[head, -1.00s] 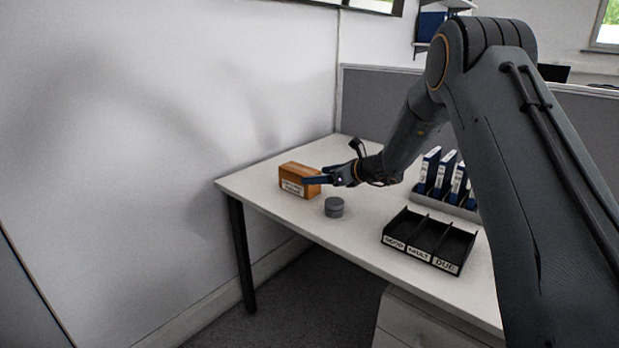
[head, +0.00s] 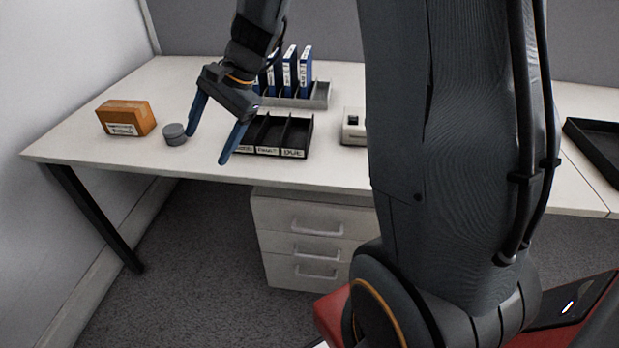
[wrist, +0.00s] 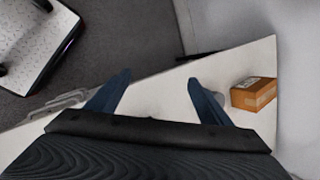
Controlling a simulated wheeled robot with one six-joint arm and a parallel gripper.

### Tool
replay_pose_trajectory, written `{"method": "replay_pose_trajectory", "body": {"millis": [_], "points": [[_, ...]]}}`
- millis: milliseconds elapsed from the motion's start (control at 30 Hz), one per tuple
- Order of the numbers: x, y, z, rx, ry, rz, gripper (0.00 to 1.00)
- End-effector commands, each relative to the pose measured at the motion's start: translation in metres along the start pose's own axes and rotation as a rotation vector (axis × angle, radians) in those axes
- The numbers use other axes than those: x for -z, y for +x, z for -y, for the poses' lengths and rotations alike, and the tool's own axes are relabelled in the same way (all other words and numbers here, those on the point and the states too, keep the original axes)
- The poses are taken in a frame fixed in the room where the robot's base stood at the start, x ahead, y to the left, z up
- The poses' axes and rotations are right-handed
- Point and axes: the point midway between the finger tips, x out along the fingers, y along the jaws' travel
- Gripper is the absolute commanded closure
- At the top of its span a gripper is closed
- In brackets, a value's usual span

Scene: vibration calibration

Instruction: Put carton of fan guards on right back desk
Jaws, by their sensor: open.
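The brown carton (head: 126,117) with a white label sits near the left end of the white desk (head: 110,160). In the wrist view the carton (wrist: 254,94) lies to the right of the fingers, near the desk's end. My gripper (head: 206,146) is open and empty, with its blue fingers spread and pointing down. It is to the right of the carton, clear of it, in front of the black sorter. In the wrist view my gripper (wrist: 158,88) shows both fingers apart with nothing between them. I cannot tell which desk is the right back one.
A grey round tin (head: 174,134) stands just right of the carton. A labelled black sorter (head: 280,136), a rack of blue binders (head: 318,96) and a pale device (head: 353,127) are farther right. A black tray (head: 597,148) lies at the far right. A wall borders the left.

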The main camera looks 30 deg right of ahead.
Motion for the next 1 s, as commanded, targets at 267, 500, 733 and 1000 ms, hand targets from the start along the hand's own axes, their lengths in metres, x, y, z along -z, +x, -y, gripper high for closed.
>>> {"method": "replay_pose_trajectory", "body": {"millis": [267, 500, 733, 1000], "points": [[-0.017, -0.065, -0.167, -0.348, -0.589, -0.134, 0.27], [-0.018, -0.089, -0.232, -0.516, -0.847, -0.158, 0.27], [-0.017, -0.091, -0.238, -0.535, -0.874, -0.157, 0.27], [-0.027, -0.098, -0.232, -0.537, -0.892, -0.150, 0.27]]}}
